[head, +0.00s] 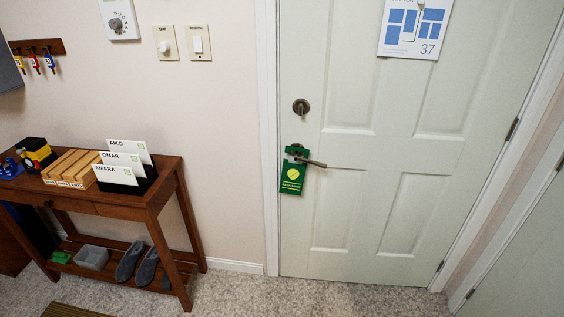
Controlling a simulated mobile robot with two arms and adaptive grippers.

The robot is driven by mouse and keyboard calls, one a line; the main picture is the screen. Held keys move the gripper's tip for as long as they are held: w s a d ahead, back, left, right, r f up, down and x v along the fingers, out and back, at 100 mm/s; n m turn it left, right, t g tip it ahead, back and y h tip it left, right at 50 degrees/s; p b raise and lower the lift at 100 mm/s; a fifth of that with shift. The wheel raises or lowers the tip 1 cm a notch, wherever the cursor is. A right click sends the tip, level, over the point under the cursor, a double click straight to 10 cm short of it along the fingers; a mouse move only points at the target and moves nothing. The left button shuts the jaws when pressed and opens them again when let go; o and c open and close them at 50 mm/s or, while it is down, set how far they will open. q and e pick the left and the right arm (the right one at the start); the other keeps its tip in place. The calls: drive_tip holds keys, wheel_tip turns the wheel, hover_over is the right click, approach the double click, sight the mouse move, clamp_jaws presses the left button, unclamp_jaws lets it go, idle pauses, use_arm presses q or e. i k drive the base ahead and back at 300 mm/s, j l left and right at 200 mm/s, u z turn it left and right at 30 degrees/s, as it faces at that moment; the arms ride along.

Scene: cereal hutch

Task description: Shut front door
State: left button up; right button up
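The front door (345,150) is a pale panelled door at the right of the head view. It looks to lie flush in its white frame (268,150), with no gap visible along its left edge; whether it is latched I cannot tell. A dark lever handle (310,162) is on its left side, with a round deadbolt (300,106) above it. A green hanger tag (292,177) hangs at the handle. Hinges (512,129) show on the right edge. Neither of my grippers is in view.
A brown console table (150,201) stands against the wall at the left, holding card files (116,175) and a wooden rack (72,168). Shoes (147,267) lie on its lower shelf. The carpet (330,297) before the door is clear. Another pale panel (520,270) stands at the far right.

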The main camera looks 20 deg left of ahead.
sight(408, 147)
drive_tip(key=i+u, duration=0.25)
drive_tip(key=u, duration=0.15)
drive_tip(key=i+l+u, duration=0.2)
drive_tip(key=u, duration=0.2)
drive_tip(key=i+l+u, duration=0.2)
drive_tip(key=u, duration=0.2)
drive_tip(key=i+l+u, duration=0.4)
drive_tip(key=k+j, duration=0.1)
